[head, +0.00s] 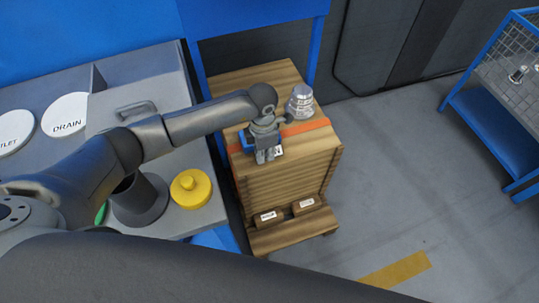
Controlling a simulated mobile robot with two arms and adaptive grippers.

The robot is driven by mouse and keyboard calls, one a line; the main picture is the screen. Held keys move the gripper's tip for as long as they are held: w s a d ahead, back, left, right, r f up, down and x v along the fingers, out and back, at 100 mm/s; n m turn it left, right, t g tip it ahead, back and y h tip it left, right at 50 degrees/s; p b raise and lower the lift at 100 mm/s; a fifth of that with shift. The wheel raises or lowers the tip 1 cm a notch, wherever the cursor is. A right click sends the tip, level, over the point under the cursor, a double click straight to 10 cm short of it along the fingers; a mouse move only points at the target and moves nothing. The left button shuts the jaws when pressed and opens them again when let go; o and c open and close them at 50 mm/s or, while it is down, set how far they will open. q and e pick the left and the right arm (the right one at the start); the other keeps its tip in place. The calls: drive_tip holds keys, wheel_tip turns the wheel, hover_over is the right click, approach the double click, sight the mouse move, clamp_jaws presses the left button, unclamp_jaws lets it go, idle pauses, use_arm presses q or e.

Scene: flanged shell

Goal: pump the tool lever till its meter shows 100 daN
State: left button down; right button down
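My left gripper (266,156) points down over the front part of the top of a wooden crate (287,180). A small blue part (247,139) shows right beside the gripper; I cannot tell if it belongs to a tool. The gripper's fingers are too small and covered to tell if they are open or shut, or on what. A silver stepped, flanged metal piece (300,102) stands on the crate just right of and behind the gripper. No lever or meter can be made out. My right gripper is not in view.
An orange strap (305,127) crosses the crate top. Left is a grey bench with a white DRAIN disc (64,115), a handle (136,109) and a yellow cap (191,188). A blue mesh cart (510,140) stands right. The floor between (410,190) is clear.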

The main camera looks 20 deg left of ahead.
use_arm(q)
drive_tip(key=shift+w+a+f+b, duration=0.2)
drive_tip(key=shift+f+b, duration=0.25)
drive_tip(key=shift+f, duration=0.25)
drive_tip(key=shift+w+a+f+b, duration=0.1)
drive_tip(key=shift+a+f+b, duration=0.1)
drive_tip(key=shift+f+b, duration=0.35)
wheel_tip(320, 180, up, 3)
drive_tip(key=p, duration=0.3)
drive_tip(key=shift+w+a+r, duration=0.1)
drive_tip(key=shift+w, duration=0.05)
drive_tip(key=shift+w+r+p, duration=0.2)
drive_tip(key=shift+r+p, duration=0.8)
drive_tip(key=shift+r, duration=0.15)
drive_tip(key=r+p, duration=0.1)
drive_tip(key=r, duration=0.1)
drive_tip(key=r+p, duration=0.1)
drive_tip(key=r, duration=0.1)
drive_tip(key=r+p, duration=0.1)
drive_tip(key=r, duration=0.1)
drive_tip(key=shift+s+d+p, duration=0.2)
drive_tip(key=shift+s+p, duration=0.1)
drive_tip(key=shift+p, duration=0.05)
drive_tip(key=shift+f, duration=0.1)
drive_tip(key=w+b, duration=0.1)
drive_tip(key=w+a+f+b, duration=0.1)
drive_tip(key=b, duration=0.1)
drive_tip(key=shift+w+a, duration=0.2)
drive_tip(key=shift+a, duration=0.1)
